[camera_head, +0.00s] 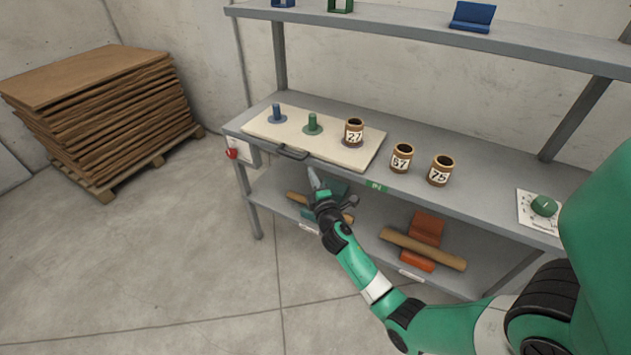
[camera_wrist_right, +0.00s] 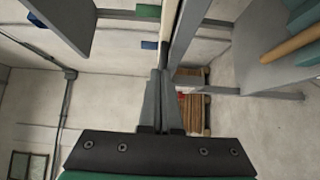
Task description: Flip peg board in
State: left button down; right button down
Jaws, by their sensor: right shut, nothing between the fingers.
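The cream peg board (camera_head: 350,158) lies flat on the grey bench top. It carries a blue peg (camera_head: 277,113), a green peg (camera_head: 313,124) and a brown ring marked 27 (camera_head: 353,132). A dark handle (camera_head: 291,153) sits at its front edge, above the bench front. My right gripper (camera_head: 314,180) is shut and empty, in front of the bench edge, just below and right of the handle and apart from it. Its closed fingers (camera_wrist_right: 157,98) point up in the right wrist view. My left gripper is not in view.
Two brown rings marked 57 (camera_head: 401,158) and 75 (camera_head: 441,170) stand right of the board. A green knob (camera_head: 544,206) is at the bench's right. A lower shelf holds an orange cradle with a brown tube (camera_head: 423,249). Stacked brown sheets (camera_head: 100,105) stand on a pallet at left.

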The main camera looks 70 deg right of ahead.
jog(key=v, duration=0.4)
jog(key=shift+s, duration=0.15)
dwell(0.4)
